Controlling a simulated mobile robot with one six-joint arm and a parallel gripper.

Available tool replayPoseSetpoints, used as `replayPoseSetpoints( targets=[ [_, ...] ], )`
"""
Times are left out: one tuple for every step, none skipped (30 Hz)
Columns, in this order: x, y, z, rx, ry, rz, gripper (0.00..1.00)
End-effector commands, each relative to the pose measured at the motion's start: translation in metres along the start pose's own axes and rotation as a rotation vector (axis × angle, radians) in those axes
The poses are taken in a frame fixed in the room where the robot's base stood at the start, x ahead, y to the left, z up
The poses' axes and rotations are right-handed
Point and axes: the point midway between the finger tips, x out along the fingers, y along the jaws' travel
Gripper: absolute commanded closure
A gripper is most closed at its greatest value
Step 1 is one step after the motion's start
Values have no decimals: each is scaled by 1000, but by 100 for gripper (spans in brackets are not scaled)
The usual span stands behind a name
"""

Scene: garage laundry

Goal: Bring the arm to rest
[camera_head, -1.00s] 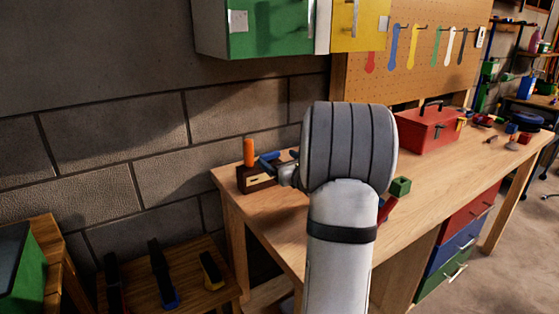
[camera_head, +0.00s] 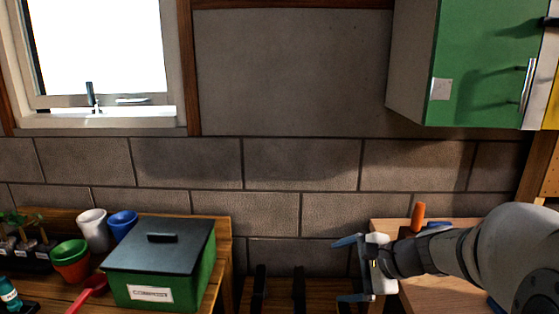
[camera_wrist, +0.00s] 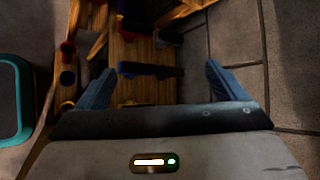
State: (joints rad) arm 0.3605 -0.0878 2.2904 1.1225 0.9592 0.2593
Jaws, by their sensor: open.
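My arm enters the head view from the right edge, stretched left across the corner of the wooden workbench (camera_head: 440,296). My gripper (camera_head: 348,268) is at its end, with its blue fingers spread apart and nothing between them. In the wrist view my gripper (camera_wrist: 158,88) is also open and empty. Beyond the fingers there, a low wooden rack (camera_wrist: 150,52) with dark-handled items lies below. The arm hides part of the workbench top.
A green box with a black lid (camera_head: 160,260), a green pot (camera_head: 70,260) and a red trowel (camera_head: 88,292) stand on the left bench. A green cabinet (camera_head: 475,60) hangs at upper right. An orange handle (camera_head: 418,215) stands up behind my arm. The wall ahead is bare.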

Motion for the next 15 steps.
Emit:
replayPoseSetpoints(
  targets=[
    [-5,12,20,-115,7,77,10],
    [-7,22,28,-184,13,126,10],
    [-10,35,37,-279,22,188,10],
    [-13,44,42,-350,29,235,10],
    [-17,53,48,-422,36,281,10],
    [-23,64,53,-518,46,342,10],
    [-27,73,56,-591,52,388,10],
    [-33,80,59,-663,60,431,10],
    [-40,89,62,-758,69,487,10],
    [-45,95,63,-826,76,528,10],
    [-51,100,64,-893,84,567,10],
    [-58,106,64,-975,94,614,10],
    [-63,110,64,-1033,102,648,10],
    [-67,112,63,-1086,108,677,10],
    [-73,116,62,-1148,117,713,10]
  ],
)
